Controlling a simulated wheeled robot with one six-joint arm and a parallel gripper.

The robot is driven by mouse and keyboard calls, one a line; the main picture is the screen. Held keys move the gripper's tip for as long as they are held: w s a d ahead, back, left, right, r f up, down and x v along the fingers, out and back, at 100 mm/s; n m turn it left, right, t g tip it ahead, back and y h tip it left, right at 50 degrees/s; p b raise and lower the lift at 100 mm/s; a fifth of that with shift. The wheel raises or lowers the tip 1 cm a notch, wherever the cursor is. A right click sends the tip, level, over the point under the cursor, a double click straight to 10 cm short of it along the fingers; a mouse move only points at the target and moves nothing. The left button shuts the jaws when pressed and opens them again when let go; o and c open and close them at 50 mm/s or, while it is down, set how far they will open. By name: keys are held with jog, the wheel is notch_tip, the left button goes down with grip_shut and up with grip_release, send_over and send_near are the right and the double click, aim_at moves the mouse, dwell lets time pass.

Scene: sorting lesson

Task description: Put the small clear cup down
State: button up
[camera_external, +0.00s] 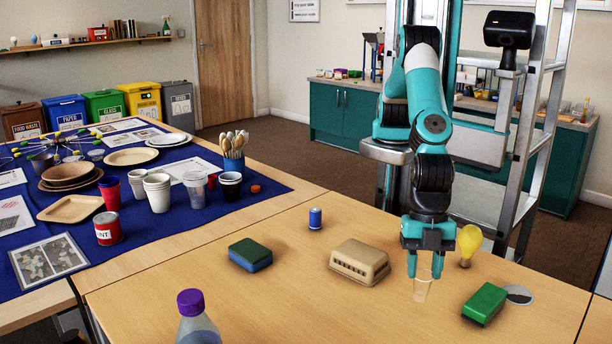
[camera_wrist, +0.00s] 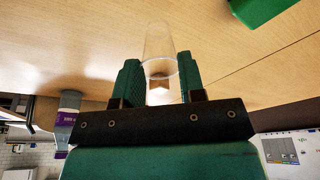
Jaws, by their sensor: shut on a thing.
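In the wrist view the cup (camera_wrist: 159,45) sits between the two teal fingers of my gripper (camera_wrist: 160,82). The cup's lower end is at or just above the tabletop; I cannot tell whether it touches.
A green-blue sponge (camera_external: 250,254), a blue battery (camera_external: 315,218) and a purple-capped bottle (camera_external: 196,322) stand farther left.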

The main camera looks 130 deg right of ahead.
aim_at(421, 284)
jog(key=shift+f, duration=1.85)
jog(key=shift+f, duration=0.2)
jog(key=o, duration=0.9)
jog(key=shift+r, duration=0.1)
jog(key=v, duration=1.2)
jog(key=shift+r, duration=0.15)
